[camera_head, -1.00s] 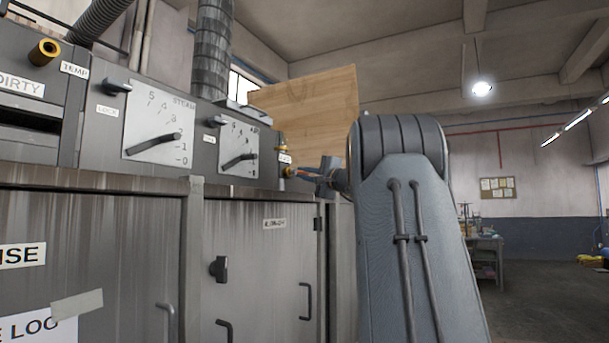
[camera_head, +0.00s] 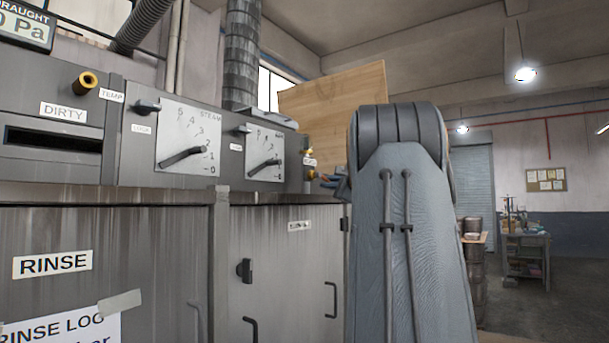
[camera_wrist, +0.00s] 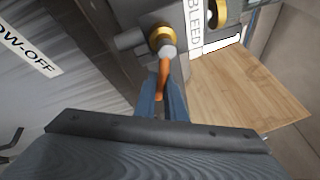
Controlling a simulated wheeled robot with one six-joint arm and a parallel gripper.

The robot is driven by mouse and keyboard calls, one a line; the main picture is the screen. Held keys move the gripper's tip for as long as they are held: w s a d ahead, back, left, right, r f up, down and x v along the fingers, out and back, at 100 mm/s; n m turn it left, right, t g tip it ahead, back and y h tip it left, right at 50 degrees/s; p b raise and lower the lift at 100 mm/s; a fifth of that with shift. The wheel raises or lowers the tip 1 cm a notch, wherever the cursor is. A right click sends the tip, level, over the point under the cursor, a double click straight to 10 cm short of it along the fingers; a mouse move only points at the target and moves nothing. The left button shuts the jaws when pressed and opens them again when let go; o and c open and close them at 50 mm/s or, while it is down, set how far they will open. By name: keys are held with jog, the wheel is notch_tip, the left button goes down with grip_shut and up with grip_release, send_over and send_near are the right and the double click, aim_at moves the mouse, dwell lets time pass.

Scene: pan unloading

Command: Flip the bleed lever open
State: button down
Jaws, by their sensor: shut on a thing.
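The bleed lever (camera_wrist: 163,75) is a small orange-red handle on a brass valve (camera_wrist: 161,38), beside the BLEED label (camera_wrist: 194,20) in the wrist view. It points from the valve toward my gripper (camera_wrist: 162,103), whose two blue fingers are closed around its free end. In the head view the brass valve (camera_head: 311,172) sits at the right end of the panel. My gripper (camera_head: 332,182) shows there only in part, at the lever, because my arm link hides the rest. The exact angle of the lever is hard to tell.
The grey machine's panel carries two dials (camera_head: 190,140) with black pointers, left of the valve. Cabinet doors with handles (camera_head: 331,300) stand below. A wooden board (camera_head: 335,95) rises behind the valve. Open floor and a workbench (camera_head: 525,250) lie to the right.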

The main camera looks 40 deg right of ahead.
jog(key=shift+s+a+f+m+g+p, duration=0.15)
jog(key=shift+f+m+g+p, duration=0.15)
jog(key=shift+m+p, duration=0.4)
jog(key=shift+w+a+f+m+g+p, duration=0.1)
jog(key=shift+f+m+g+p, duration=0.15)
jog(key=shift+m+p, duration=0.45)
jog(key=shift+f, duration=0.1)
jog(key=c, duration=1.8)
grip_release()
